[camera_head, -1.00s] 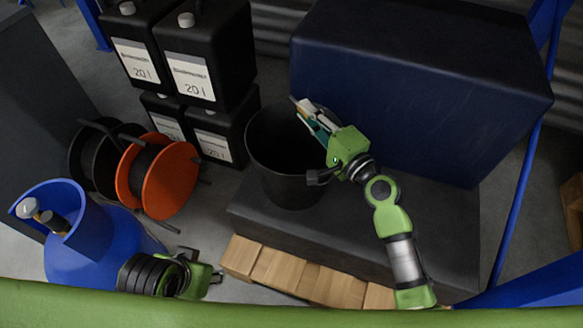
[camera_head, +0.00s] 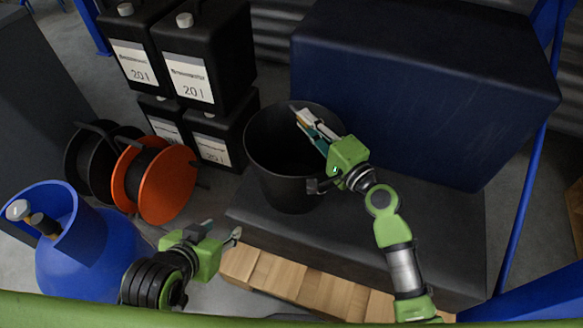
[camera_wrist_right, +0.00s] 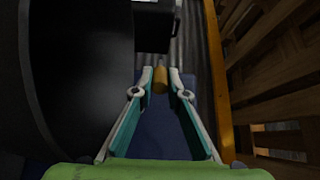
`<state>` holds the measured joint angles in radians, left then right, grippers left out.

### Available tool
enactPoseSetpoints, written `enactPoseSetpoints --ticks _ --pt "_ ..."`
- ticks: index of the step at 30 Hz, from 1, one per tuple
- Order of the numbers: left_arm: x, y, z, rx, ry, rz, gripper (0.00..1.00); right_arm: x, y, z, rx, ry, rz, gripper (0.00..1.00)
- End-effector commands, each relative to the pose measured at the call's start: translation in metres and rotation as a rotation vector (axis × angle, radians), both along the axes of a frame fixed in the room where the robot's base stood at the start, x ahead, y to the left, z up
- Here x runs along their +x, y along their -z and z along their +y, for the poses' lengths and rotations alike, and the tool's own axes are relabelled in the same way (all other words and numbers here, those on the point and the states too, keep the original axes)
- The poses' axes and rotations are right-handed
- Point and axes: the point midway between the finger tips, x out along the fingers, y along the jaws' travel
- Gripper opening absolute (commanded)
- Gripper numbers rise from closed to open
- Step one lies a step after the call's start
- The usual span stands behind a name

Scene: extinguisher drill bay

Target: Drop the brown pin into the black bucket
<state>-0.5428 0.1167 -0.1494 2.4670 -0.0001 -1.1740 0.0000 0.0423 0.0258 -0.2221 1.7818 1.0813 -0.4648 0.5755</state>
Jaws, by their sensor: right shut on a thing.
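The black bucket (camera_head: 285,185) stands upright on a dark grey platform. It is open at the top, and its wall fills the left of the right wrist view (camera_wrist_right: 75,70). My right gripper (camera_head: 305,122) is over the bucket's rim area, its fingers pointing up and left in the head view. It is shut on the brown pin (camera_wrist_right: 160,78), which shows between the fingertips in the wrist view. In the head view the pin is too small to make out clearly. My left gripper (camera_head: 222,232) is open and empty, low in front of the platform, away from the bucket.
Black 20 l canisters (camera_head: 205,60) are stacked left of the bucket. An orange cable reel (camera_head: 165,185) and a blue gas cylinder (camera_head: 85,255) stand at left. A large dark blue block (camera_head: 430,90) rises behind. Wooden slats (camera_head: 290,275) edge the platform (camera_head: 420,240) in front.

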Motion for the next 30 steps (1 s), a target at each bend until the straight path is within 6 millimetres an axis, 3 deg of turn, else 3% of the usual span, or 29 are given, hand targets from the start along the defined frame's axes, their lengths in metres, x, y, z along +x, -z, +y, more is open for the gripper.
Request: enactPoseSetpoints --ticks 7,8,9,10,22,30 --pt "0.0 0.0 0.0 0.0 0.0 -0.002 0.4 0.0 0.0 0.0 0.0 0.0 0.0 0.0" --pt "0.0 0.0 0.0 0.0 0.0 -0.002 0.4 0.0 0.0 0.0 0.0 0.0 0.0 0.22" --pt "0.0 0.0 0.0 0.0 0.0 -0.001 0.4 0.0 0.0 0.0 0.0 0.0 0.0 0.32" --pt "0.0 0.0 0.0 0.0 0.0 -0.001 0.4 0.0 0.0 0.0 0.0 0.0 0.0 0.34" --pt "0.001 0.0 0.0 0.0 0.0 -0.001 0.4 -0.004 0.001 -0.003 -0.001 0.001 0.0 0.34" --pt "0.0 0.0 0.0 0.0 0.0 -0.001 0.4 -0.044 0.002 -0.032 -0.005 0.0 0.002 0.34"
